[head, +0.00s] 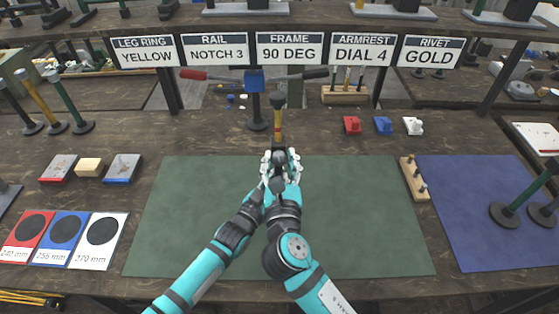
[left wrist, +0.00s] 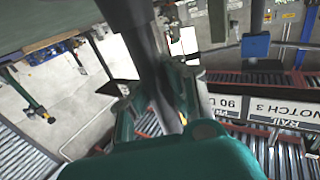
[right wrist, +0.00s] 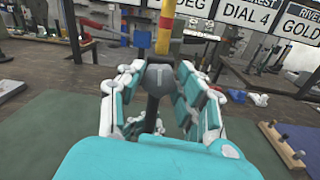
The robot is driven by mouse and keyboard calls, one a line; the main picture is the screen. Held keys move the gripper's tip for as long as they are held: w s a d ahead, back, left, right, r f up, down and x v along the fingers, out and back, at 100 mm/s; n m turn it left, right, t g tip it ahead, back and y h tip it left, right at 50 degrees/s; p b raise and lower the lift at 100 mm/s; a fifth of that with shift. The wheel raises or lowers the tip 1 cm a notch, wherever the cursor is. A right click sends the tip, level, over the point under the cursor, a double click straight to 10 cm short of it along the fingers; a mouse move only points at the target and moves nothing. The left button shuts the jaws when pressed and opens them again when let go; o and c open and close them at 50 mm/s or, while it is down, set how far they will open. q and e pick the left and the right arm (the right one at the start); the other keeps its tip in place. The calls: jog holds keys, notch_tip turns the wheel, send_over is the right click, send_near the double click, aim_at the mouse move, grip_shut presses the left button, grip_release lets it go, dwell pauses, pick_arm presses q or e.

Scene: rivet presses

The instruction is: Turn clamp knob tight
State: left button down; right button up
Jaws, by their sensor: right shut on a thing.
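The clamp knob (right wrist: 158,77) is a dark grey faceted piece on a dark stem in the right wrist view. My right gripper (head: 280,158) is shut on it, with white-and-teal fingers on both sides. My left gripper (head: 268,183) is just below the right one in the head view, largely covered by the arms. In the left wrist view its teal fingers (left wrist: 158,105) stand apart on either side of a dark post (left wrist: 148,50), with a gap beside the post. Whether the fingers touch the post is hidden.
A yellow-and-red upright (head: 278,122) stands just behind the knob. Behind it is a blue clamp (head: 254,81) holding a bar with red and black grips. Red, blue and white small blocks (head: 383,126) lie right. A pegged wooden rack (head: 414,178) is at the green mat's (head: 350,220) right edge.

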jog(key=o, duration=1.2)
jog(key=shift+c, duration=0.2)
jog(key=s, duration=1.2)
jog(key=shift+d, duration=0.3)
